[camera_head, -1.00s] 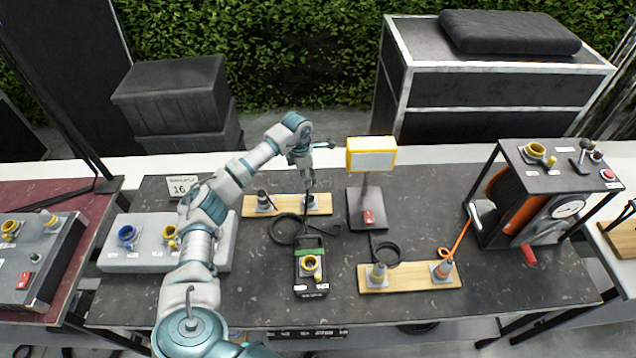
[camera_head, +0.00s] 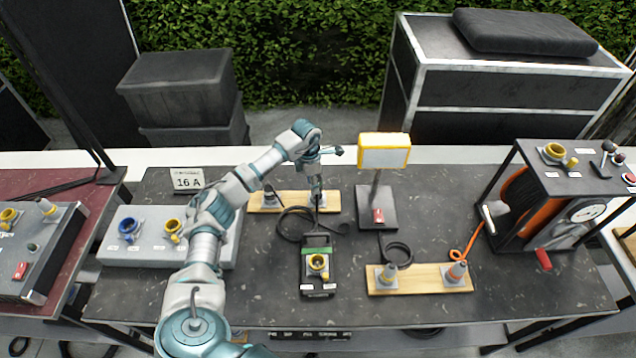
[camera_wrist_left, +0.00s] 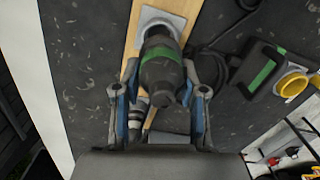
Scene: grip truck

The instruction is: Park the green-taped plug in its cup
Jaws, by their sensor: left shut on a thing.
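My left gripper (camera_head: 316,188) is shut on a dark plug (camera_wrist_left: 161,72), which sits between the two blue-lined fingers in the left wrist view. The plug is over or in the right-hand grey cup (camera_wrist_left: 158,22) of the rear wooden board (camera_head: 294,206); I cannot tell whether it is fully seated. Another dark plug (camera_head: 269,192) stands in the left-hand cup of that board. My right gripper is not in view.
A black box with a green band and yellow socket (camera_head: 317,262) stands in front of the board, near a coiled black cable (camera_head: 291,227). A yellow-framed lamp (camera_head: 384,152) is to the right. A front board (camera_head: 420,280) holds two more plugs.

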